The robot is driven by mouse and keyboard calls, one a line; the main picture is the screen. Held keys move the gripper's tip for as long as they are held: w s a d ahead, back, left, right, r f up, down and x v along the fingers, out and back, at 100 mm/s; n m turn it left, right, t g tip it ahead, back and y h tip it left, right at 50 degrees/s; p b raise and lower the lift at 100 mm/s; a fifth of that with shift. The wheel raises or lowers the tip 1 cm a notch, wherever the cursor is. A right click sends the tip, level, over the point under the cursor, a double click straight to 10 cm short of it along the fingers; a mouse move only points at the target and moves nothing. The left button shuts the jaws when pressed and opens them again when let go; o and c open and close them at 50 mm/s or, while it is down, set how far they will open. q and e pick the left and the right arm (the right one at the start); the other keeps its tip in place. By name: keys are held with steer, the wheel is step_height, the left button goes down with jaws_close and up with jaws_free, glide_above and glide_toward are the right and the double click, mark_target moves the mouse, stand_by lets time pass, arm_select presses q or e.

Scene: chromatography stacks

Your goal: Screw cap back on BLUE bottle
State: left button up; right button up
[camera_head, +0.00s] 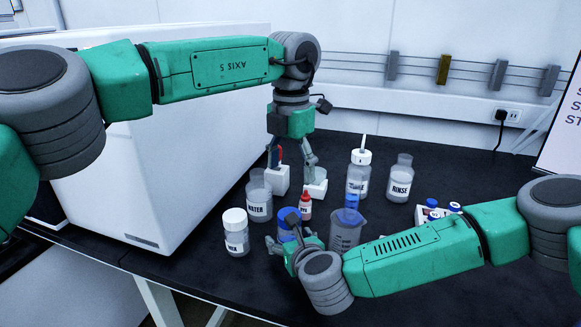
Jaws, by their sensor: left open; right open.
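A blue-topped item (286,219) stands at the front middle of the bench, partly hidden by my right gripper. It may be the blue bottle or its cap; I cannot tell which. Another blue piece (351,200) shows at the beaker (346,232), and I cannot tell whether it is in or behind it. My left gripper (294,168) points down, open, above the bench behind these, close to two small white blocks (278,181). My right gripper (289,243) is open at the front, right by the blue-topped item. Contact is not clear.
Bottles marked WATER (259,203) and RINSE (399,182), a white-capped bottle (236,238), a nozzle bottle (359,171) and a small red-topped bottle (305,207) crowd around. A rack of blue-capped vials (425,214) is at right. A large white instrument (190,170) blocks the left. The back right bench is clear.

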steer(key=v, duration=0.9)
steer(key=shift+s, duration=0.15)
